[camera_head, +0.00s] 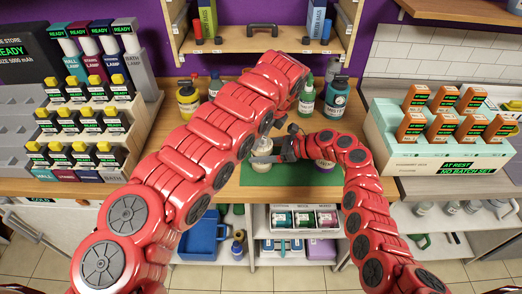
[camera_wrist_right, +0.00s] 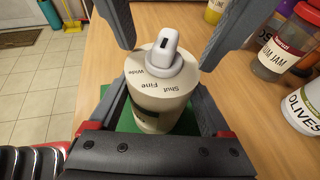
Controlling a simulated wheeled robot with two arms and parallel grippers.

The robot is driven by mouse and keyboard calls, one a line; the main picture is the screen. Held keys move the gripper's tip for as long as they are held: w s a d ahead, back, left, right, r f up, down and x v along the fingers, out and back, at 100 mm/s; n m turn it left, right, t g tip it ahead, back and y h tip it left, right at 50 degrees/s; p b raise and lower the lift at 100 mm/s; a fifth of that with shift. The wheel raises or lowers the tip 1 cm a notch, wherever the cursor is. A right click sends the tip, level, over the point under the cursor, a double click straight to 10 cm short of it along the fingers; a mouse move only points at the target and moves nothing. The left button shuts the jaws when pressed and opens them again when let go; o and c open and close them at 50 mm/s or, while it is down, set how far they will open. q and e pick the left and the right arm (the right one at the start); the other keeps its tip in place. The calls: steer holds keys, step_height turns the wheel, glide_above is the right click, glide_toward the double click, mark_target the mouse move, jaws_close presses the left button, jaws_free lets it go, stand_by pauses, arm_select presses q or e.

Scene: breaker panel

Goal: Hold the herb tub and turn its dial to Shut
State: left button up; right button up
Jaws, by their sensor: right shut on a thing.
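The herb tub (camera_wrist_right: 158,105) is a cream, round tub standing on the green mat (camera_head: 290,176). On its top is a white dial (camera_wrist_right: 164,58) with a raised handle and a dark mark. Wide, Fine and Shut are printed around the near side of the dial; I cannot tell which word it points to. My right gripper (camera_wrist_right: 155,112) is shut on the tub's body, one finger on each side. My left gripper (camera_wrist_right: 168,56) comes from above, its two fingers apart on either side of the dial and clear of it. In the head view my left arm hides much of it.
Jars and bottles stand behind on the wooden counter, including a dark teal bottle (camera_head: 336,98) and a yellow one (camera_head: 188,98). An olives jar (camera_wrist_right: 302,108) is right of the tub in the wrist view. Racks (camera_head: 440,150) flank the work area.

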arm_select(q)
steer(key=shift+v, duration=3.05)
steer(key=shift+r, duration=0.1)
steer(key=c, duration=0.4)
steer(key=shift+s+r+m, duration=0.15)
steer(key=shift+r+m, duration=0.15)
steer(key=shift+m, duration=0.6)
steer(key=shift+a+f, duration=0.15)
steer(key=shift+f, duration=0.55)
steer(key=shift+x, duration=2.8)
